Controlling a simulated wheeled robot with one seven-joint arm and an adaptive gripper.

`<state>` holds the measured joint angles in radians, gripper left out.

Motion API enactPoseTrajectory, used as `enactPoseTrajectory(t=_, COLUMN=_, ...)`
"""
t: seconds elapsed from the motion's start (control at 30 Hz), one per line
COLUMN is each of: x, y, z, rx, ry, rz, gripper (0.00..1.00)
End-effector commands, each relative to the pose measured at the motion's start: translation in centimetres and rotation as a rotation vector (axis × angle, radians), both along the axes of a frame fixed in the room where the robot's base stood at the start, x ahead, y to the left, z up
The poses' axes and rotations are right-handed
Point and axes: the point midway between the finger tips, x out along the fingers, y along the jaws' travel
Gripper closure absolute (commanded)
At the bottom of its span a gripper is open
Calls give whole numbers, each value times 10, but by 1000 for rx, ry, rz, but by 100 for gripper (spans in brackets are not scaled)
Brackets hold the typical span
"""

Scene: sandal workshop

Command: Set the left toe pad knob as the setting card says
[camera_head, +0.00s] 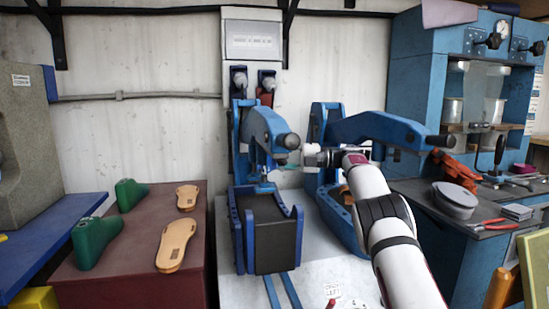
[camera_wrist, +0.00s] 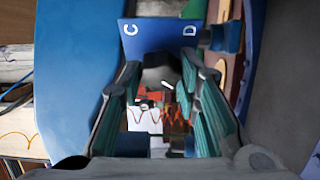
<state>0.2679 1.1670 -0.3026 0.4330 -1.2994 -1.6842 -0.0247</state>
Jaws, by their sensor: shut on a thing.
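My gripper (camera_head: 314,155) is between the left press (camera_head: 265,125) and the right press (camera_head: 370,128) in the head view. In the wrist view its two green-padded fingers (camera_wrist: 162,78) are closed around a dark knob (camera_wrist: 160,62). A short white mark shows near the knob. A blue plate (camera_wrist: 150,35) with the letters C and D stands just beyond the fingertips. The fingers hide much of the knob, and other letters are not visible. A pale panel (camera_head: 253,41) with small print hangs on the wall; its text is not readable.
Green lasts (camera_head: 97,238) and tan soles (camera_head: 175,245) lie on the dark red table (camera_head: 130,275) at left. A blue cabinet (camera_head: 410,95) and a bench with red-handled pliers (camera_head: 493,225) stand at right. A small label (camera_head: 332,292) lies on the pale press base.

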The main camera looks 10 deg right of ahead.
Motion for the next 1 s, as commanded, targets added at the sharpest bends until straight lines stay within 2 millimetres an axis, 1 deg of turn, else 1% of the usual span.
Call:
enactPoseTrajectory(t=0.33, x=-1, y=1, z=-2, rx=-4, ry=1, rz=5, gripper=98)
enactPoseTrajectory(t=0.37, x=-1, y=1, z=-2, rx=-4, ry=1, rz=5, gripper=65)
enactPoseTrajectory(t=0.4, x=-1, y=1, z=-2, rx=-4, ry=1, rz=4, gripper=56)
enactPoseTrajectory(t=0.43, x=-1, y=1, z=-2, rx=-4, ry=1, rz=4, gripper=50)
enactPoseTrajectory(t=0.8, x=0, y=0, z=-1, rx=10, ry=12, rz=1, gripper=50)
enactPoseTrajectory(t=0.87, x=0, y=0, z=-2, rx=29, ry=34, rz=1, gripper=50)
enactPoseTrajectory(t=1.0, x=0, y=0, z=-3, rx=120, ry=147, rz=1, gripper=50)
